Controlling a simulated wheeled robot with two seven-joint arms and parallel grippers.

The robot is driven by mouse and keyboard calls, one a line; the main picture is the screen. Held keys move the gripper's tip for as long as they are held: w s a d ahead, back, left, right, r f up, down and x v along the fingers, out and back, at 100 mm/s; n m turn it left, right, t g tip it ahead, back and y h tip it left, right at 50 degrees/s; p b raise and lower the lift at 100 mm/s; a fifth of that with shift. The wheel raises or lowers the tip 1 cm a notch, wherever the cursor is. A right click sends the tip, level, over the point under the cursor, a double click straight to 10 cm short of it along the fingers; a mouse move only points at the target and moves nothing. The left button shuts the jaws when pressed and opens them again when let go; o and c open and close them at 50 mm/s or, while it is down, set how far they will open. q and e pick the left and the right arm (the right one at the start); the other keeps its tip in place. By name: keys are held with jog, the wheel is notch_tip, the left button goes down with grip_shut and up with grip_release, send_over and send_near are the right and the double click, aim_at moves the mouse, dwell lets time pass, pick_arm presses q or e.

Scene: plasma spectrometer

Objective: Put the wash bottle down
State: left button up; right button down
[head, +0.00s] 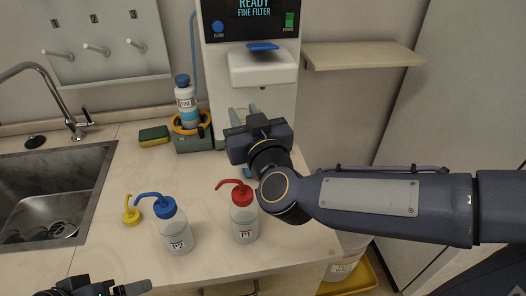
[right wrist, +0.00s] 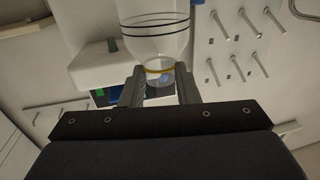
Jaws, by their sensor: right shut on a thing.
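A wash bottle with a red cap and spout (head: 243,222), marked P1, stands upright on the counter. A wash bottle with a blue cap and spout (head: 178,235), marked P2, stands upright to its left. My right gripper (head: 243,114) is beyond them, in front of the white machine. In the right wrist view my right gripper (right wrist: 160,82) is shut on a clear vessel (right wrist: 155,38) with dark rings and a yellow band. In the head view the gripper mostly hides this vessel. My left gripper (head: 140,288) shows only partly at the bottom left; its opening is unclear.
The white machine (head: 262,68) with a lit screen stands at the back. A yellow cap-like piece (head: 131,212) lies left of P2. The sink (head: 45,190) is at left.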

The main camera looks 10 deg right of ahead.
jog(key=w+d+f+b, duration=0.2)
jog(key=w+d+f, duration=0.4)
jog(key=w+f, duration=0.5)
jog(key=shift+f+b, duration=0.35)
jog(key=shift+f, duration=0.3)
jog(key=shift+d, duration=0.1)
jog(key=shift+f, duration=0.2)
jog(key=c, duration=1.1)
grip_release()
